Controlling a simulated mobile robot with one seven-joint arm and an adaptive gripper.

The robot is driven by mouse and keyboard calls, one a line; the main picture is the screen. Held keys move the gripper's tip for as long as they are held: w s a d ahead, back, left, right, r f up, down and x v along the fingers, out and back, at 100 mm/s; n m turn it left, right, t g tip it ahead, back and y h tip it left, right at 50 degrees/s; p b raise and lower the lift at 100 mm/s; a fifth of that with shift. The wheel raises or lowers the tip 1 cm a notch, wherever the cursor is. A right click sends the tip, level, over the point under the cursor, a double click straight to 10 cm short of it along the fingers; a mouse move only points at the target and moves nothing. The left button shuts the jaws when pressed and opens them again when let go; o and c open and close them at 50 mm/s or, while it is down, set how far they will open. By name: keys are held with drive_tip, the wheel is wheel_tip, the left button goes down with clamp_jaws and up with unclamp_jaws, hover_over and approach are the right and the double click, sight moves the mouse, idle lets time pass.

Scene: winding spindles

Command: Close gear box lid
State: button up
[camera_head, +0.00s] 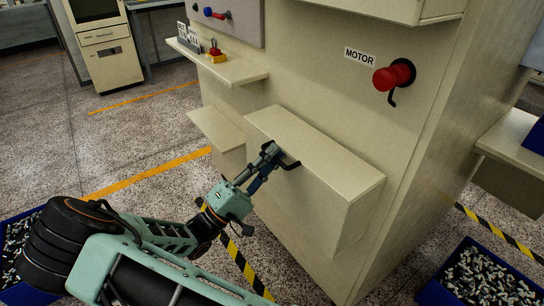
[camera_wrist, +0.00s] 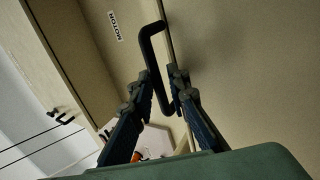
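The gear box (camera_head: 330,185) is a beige box on the front of the machine, below the MOTOR label. Its flat upper panel (camera_head: 315,150) juts out; I cannot tell for sure which panel is the lid. A black bar handle (camera_head: 290,164) is at its left front edge and also shows in the wrist view (camera_wrist: 152,50). My gripper (camera_head: 273,153) is at this handle. In the wrist view, the two dark blue fingers of my gripper (camera_wrist: 160,82) are on either side of the handle, with their tips close to it. Whether they press on it is unclear.
A red motor knob (camera_head: 392,76) is on the machine face above the box. A shelf (camera_head: 220,62) with small items and a lower ledge (camera_head: 215,128) stick out at the left. Blue bins of small parts stand at the lower right (camera_head: 430,291) and lower left.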

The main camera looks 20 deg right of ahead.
drive_tip(key=v, duration=1.2)
idle(0.3)
